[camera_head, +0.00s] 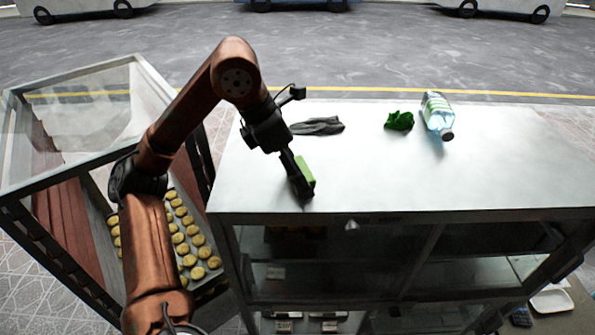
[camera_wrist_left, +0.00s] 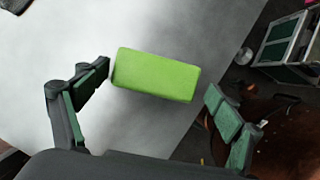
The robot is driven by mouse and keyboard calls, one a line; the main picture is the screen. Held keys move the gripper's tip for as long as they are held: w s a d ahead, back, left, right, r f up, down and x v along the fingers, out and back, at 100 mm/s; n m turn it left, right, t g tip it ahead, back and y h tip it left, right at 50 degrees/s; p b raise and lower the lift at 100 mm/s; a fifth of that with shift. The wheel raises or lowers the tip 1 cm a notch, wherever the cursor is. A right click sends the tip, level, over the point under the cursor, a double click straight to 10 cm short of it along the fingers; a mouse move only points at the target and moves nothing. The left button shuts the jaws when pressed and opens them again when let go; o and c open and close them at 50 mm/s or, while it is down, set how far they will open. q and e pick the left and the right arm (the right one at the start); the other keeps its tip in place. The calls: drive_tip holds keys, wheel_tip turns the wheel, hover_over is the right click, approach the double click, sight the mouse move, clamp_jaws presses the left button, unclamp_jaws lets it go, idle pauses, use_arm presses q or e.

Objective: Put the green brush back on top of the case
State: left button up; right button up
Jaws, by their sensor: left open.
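The green brush (camera_head: 306,169) shows as a bright green block at the front left of the case's white top (camera_head: 380,180). In the left wrist view the brush (camera_wrist_left: 156,75) lies between the spread fingers, close to the edge of the white top (camera_wrist_left: 120,25). It appears to rest on the top. My left gripper (camera_head: 303,185) points down at the brush and partly hides it in the head view. In the wrist view my left gripper (camera_wrist_left: 155,95) is open, with a gap at the right finger. My right gripper is not in view.
A dark grey cloth (camera_head: 318,126), a crumpled green cloth (camera_head: 399,121) and a clear bottle (camera_head: 438,116) lie farther back on the top. The top's right side is clear.

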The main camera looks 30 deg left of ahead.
use_arm(q)
drive_tip(key=shift+w, duration=0.15)
drive_tip(key=shift+r, duration=0.1)
drive_tip(key=v, duration=0.4)
drive_tip(key=shift+s, duration=0.2)
drive_tip(key=p+v, duration=0.1)
drive_tip(key=v, duration=0.6)
drive_tip(key=shift+r, duration=0.35)
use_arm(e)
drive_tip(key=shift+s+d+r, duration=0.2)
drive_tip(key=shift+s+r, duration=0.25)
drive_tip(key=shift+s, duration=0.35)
use_arm(q)
drive_tip(key=shift+s, duration=0.1)
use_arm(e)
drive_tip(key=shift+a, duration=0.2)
